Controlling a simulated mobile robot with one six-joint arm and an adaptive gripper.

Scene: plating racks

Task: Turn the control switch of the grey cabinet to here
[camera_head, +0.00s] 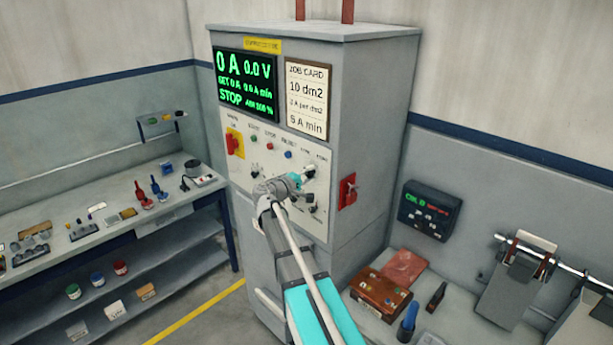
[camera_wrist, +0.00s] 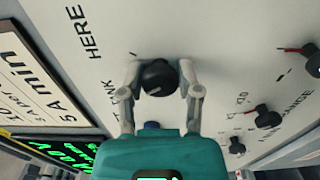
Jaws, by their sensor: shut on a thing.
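The grey cabinet (camera_head: 350,75) stands in the middle of the head view, with a pale control panel. The control switch is a round black knob (camera_wrist: 158,77) in the wrist view, between printed labels HERE (camera_wrist: 88,32) and one ending in TANK (camera_wrist: 106,98). A small light mark shows on the knob's lower left side; I cannot read its exact direction. My gripper (camera_wrist: 160,72) is shut on the knob, one finger on each side. In the head view my gripper (camera_head: 303,179) reaches the panel's right part and partly covers the knob.
Other black knobs (camera_wrist: 267,117) sit close by on the panel. A red and yellow switch (camera_head: 235,143) is at the panel's left, and a red box (camera_head: 347,191) is on the cabinet's right side. A workbench (camera_head: 110,233) with tools stands left.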

